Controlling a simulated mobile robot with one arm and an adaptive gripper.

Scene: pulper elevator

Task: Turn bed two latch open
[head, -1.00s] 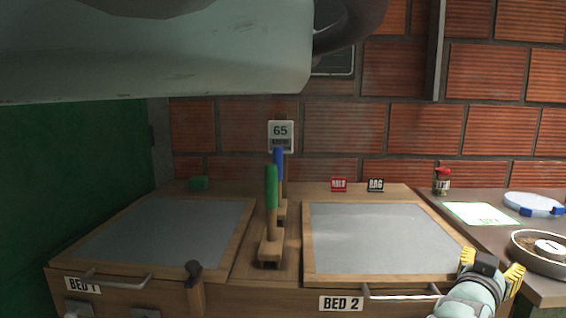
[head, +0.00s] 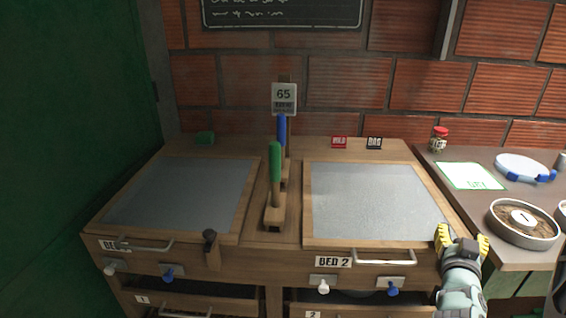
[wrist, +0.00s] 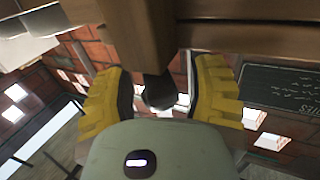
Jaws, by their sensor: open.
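Bed two is the right-hand box, marked by the BED 2 label (head: 333,262), with a grey lid panel (head: 375,200) lying flat and a silver bar handle (head: 384,257) on its front. My gripper (head: 461,240) is at its front right corner, with yellow padded fingers spread. In the wrist view my gripper (wrist: 161,88) has a dark round-ended knob (wrist: 158,92) between its open fingers, below a wooden edge. This knob looks like the dark latch (head: 210,241) at bed one's front right. In the head view bed two's latch is hidden by my gripper.
Green (head: 275,165) and blue (head: 282,132) levers stand between the beds. White (head: 323,286) and blue (head: 392,289) taps project below bed two. A side counter (head: 455,195) with a round pan (head: 523,222) is close to my gripper's right.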

